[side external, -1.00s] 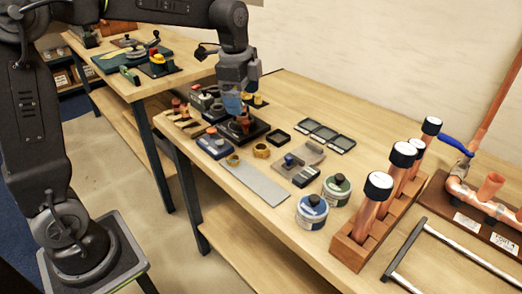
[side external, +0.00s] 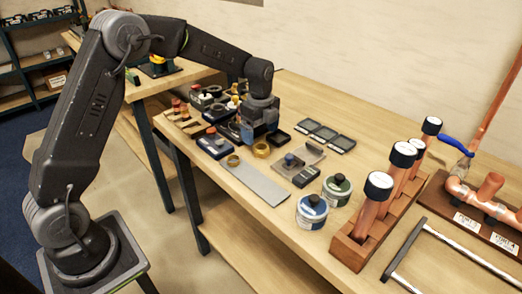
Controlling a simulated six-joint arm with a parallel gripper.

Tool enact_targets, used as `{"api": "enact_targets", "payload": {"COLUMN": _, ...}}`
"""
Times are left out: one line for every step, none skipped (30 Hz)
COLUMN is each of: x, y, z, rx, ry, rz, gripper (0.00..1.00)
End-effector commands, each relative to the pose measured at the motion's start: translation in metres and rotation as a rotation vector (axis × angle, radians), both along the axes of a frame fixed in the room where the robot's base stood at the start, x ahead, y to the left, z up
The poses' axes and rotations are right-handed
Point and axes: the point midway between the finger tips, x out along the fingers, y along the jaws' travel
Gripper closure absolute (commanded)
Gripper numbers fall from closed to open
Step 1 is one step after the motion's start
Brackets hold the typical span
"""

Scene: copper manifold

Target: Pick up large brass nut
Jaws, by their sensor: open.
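The large brass nut (side external: 262,150) sits on the wooden bench as a gold ring. A smaller brass ring (side external: 233,160) lies to its left, at the end of a flat grey strip. My gripper (side external: 251,138) points down and is low over the bench, just behind and left of the large nut in the picture. The jaws are open. Nothing is seen held, though the gap between the fingers is hard to make out. The gripper hides part of the black tray behind it.
A grey metal plate fixture (side external: 303,156) is right of the nut, with two labelled tins (side external: 312,210) nearer the front. Several copper tubes stand in a wooden rack (side external: 352,249). Empty black trays (side external: 325,133) lie behind.

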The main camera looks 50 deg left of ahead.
Motion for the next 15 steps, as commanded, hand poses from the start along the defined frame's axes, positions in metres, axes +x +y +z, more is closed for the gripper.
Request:
{"api": "enact_targets", "payload": {"x": 0.0, "y": 0.0, "z": -0.002, "rx": 0.0, "ry": -0.001, "rz": 0.0, "gripper": 0.15}}
{"api": "enact_targets", "payload": {"x": 0.0, "y": 0.0, "z": -0.004, "rx": 0.0, "ry": 0.0, "rz": 0.0, "gripper": 0.15}}
{"api": "enact_targets", "payload": {"x": 0.0, "y": 0.0, "z": -0.007, "rx": 0.0, "ry": 0.0, "rz": 0.0, "gripper": 0.15}}
{"api": "enact_targets", "payload": {"x": 0.001, "y": 0.0, "z": -0.01, "rx": 0.0, "ry": 0.002, "rz": 0.0, "gripper": 0.15}}
{"api": "enact_targets", "payload": {"x": 0.001, "y": 0.0, "z": -0.014, "rx": 0.0, "ry": 0.002, "rz": 0.0, "gripper": 0.15}}
{"api": "enact_targets", "payload": {"x": 0.002, "y": 0.001, "z": -0.02, "rx": 0.0, "ry": 0.003, "rz": 0.001, "gripper": 0.15}}
{"api": "enact_targets", "payload": {"x": 0.002, "y": 0.001, "z": -0.025, "rx": 0.0, "ry": 0.003, "rz": 0.001, "gripper": 0.15}}
{"api": "enact_targets", "payload": {"x": 0.003, "y": 0.001, "z": -0.03, "rx": 0.0, "ry": 0.003, "rz": 0.001, "gripper": 0.15}}
{"api": "enact_targets", "payload": {"x": 0.003, "y": 0.001, "z": -0.036, "rx": 0.0, "ry": 0.003, "rz": 0.001, "gripper": 0.15}}
{"api": "enact_targets", "payload": {"x": 0.003, "y": 0.001, "z": -0.04, "rx": 0.0, "ry": 0.003, "rz": 0.001, "gripper": 0.15}}
{"api": "enact_targets", "payload": {"x": 0.003, "y": 0.001, "z": -0.044, "rx": 0.0, "ry": 0.002, "rz": 0.001, "gripper": 0.15}}
{"api": "enact_targets", "payload": {"x": 0.003, "y": 0.001, "z": -0.048, "rx": 0.0, "ry": 0.002, "rz": 0.001, "gripper": 0.15}}
{"api": "enact_targets", "payload": {"x": 0.003, "y": 0.001, "z": -0.051, "rx": 0.0, "ry": 0.002, "rz": 0.001, "gripper": 0.15}}
{"api": "enact_targets", "payload": {"x": 0.003, "y": 0.001, "z": -0.052, "rx": 0.0, "ry": 0.002, "rz": 0.001, "gripper": 0.15}}
{"api": "enact_targets", "payload": {"x": 0.003, "y": 0.001, "z": -0.054, "rx": 0.0, "ry": 0.001, "rz": 0.001, "gripper": 0.15}}
